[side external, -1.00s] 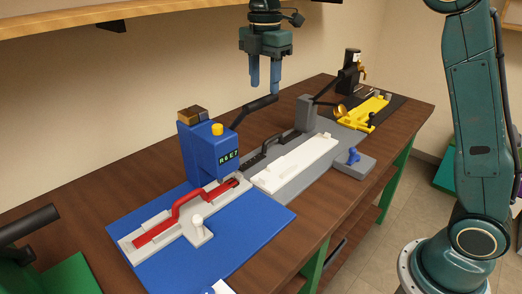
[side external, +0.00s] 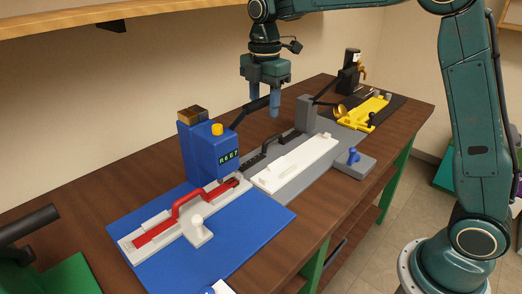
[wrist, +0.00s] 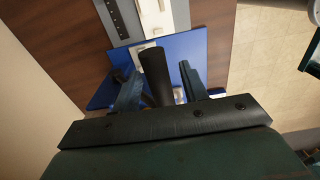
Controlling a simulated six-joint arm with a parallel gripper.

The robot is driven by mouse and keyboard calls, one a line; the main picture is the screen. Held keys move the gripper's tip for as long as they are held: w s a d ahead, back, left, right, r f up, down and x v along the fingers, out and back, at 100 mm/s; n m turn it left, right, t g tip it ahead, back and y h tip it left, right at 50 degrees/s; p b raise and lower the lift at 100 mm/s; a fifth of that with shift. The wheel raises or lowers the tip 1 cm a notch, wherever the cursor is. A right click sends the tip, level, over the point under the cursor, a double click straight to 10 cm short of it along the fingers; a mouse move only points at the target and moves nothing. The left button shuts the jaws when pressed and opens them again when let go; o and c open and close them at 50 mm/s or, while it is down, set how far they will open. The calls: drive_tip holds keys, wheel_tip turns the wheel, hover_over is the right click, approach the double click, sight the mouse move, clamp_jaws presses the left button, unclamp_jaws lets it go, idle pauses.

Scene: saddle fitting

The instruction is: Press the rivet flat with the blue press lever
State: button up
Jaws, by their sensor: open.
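The blue press (side external: 209,155) stands on the blue mat (side external: 250,215), with a yellow knob on top and a small lit display. Its black lever (side external: 243,115) slants up to the right, towards my gripper (side external: 265,108). My gripper is open and points down, its blue fingers at the lever's upper end. In the wrist view the lever grip (wrist: 155,75) shows between the two fingers (wrist: 158,88), with gaps at the sides. A red strap (side external: 185,208) lies in a pale fixture (side external: 128,243) running under the press head. I cannot make out the rivet.
A grey station with a white block (side external: 297,163) and a black-handled lever stands to the right. A yellow fixture (side external: 363,112) is farther back. A green station (side external: 70,275) with a black handle is at front left. A shelf (side external: 150,12) runs above.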

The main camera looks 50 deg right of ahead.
drive_tip(key=shift+c, duration=0.4)
drive_tip(key=c, duration=0.7)
